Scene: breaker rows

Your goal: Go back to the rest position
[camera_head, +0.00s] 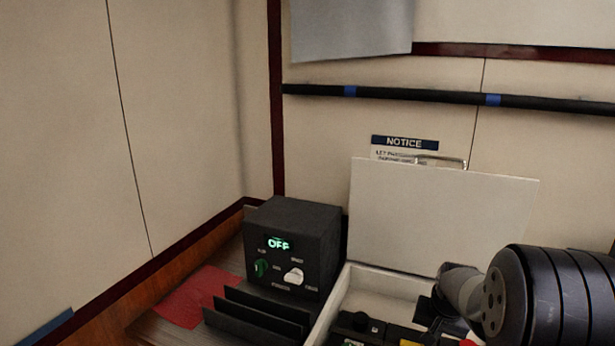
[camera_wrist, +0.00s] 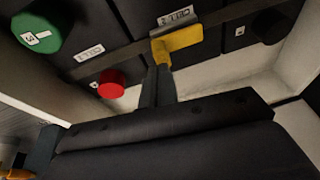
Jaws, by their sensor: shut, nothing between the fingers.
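My gripper (camera_wrist: 158,82) shows in the wrist view as two dark fingers side by side, shut with nothing between them. Their tips are close to a yellow lever-like part (camera_wrist: 178,40) on a dark panel; I cannot tell whether they touch it. In the head view my arm reaches in from the right, over an open white box (camera_head: 388,284). The arm hides part of the box's inside, and the fingertips cannot be made out there.
The box's raised lid (camera_head: 435,215) stands behind my arm. A black unit (camera_head: 300,245) reading OFF stands left of the box. In the wrist view, a green knob (camera_wrist: 36,33) and a red knob (camera_wrist: 111,83) sit beside the fingers, with pale box walls around.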

